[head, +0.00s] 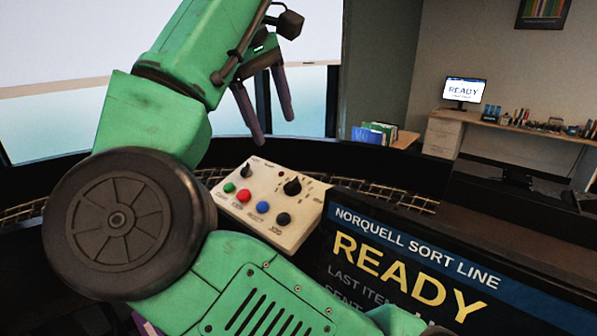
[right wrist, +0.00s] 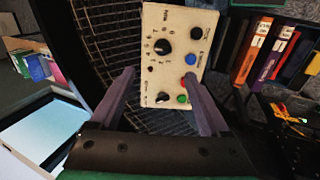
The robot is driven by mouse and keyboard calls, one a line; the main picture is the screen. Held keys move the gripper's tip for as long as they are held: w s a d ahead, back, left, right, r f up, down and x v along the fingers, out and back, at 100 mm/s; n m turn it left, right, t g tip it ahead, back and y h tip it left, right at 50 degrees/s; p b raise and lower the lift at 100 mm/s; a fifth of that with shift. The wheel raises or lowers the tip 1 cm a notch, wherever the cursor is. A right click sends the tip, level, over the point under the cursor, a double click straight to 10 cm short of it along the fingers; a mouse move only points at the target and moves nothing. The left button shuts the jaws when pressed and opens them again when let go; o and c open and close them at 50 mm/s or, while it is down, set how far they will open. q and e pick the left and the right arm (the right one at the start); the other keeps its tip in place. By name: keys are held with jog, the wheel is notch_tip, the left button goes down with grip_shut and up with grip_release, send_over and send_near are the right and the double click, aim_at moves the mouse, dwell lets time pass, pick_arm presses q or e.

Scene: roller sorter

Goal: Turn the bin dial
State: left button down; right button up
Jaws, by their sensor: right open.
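A cream control box (head: 262,212) stands in the middle of the head view. Its larger black dial (head: 292,186), ringed by small marks, also shows in the right wrist view (right wrist: 163,47). A smaller black knob (head: 246,171) sits at the far left of the box. Labels are too small to read, so I cannot tell which is the bin dial. Green (head: 229,187), red (head: 244,195), blue (head: 262,207) and black (head: 283,218) buttons line the near side. My right gripper (head: 275,128) is open and empty above the box, apart from both knobs. My left gripper is out of view.
A screen (head: 410,262) reading READY stands right of the box. A wire mesh conveyor (right wrist: 100,50) runs behind the box. Books (head: 372,134) and a desk (head: 510,127) with a monitor (head: 464,90) are farther back. Binders (right wrist: 255,50) show in the wrist view.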

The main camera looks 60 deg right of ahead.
jog(key=b, duration=0.2)
send_near(290, 181)
jog(key=x, duration=0.4)
jog(key=shift+w+a+f, duration=0.15)
jog(key=shift+a, duration=0.1)
jog(key=f, duration=0.1)
jog(key=d+f, duration=0.2)
jog(key=shift+s+d+f+b, duration=0.1)
jog(key=shift+s+d+b, duration=0.05)
jog(key=shift+s+b, duration=0.15)
jog(key=shift+w+f, duration=0.1)
jog(key=shift+f, duration=0.35)
jog(key=shift+a, duration=0.3)
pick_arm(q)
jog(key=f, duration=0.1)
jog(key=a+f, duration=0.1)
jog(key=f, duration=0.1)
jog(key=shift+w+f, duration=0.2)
pick_arm(e)
jog(key=shift+d, duration=0.15)
grip_shut()
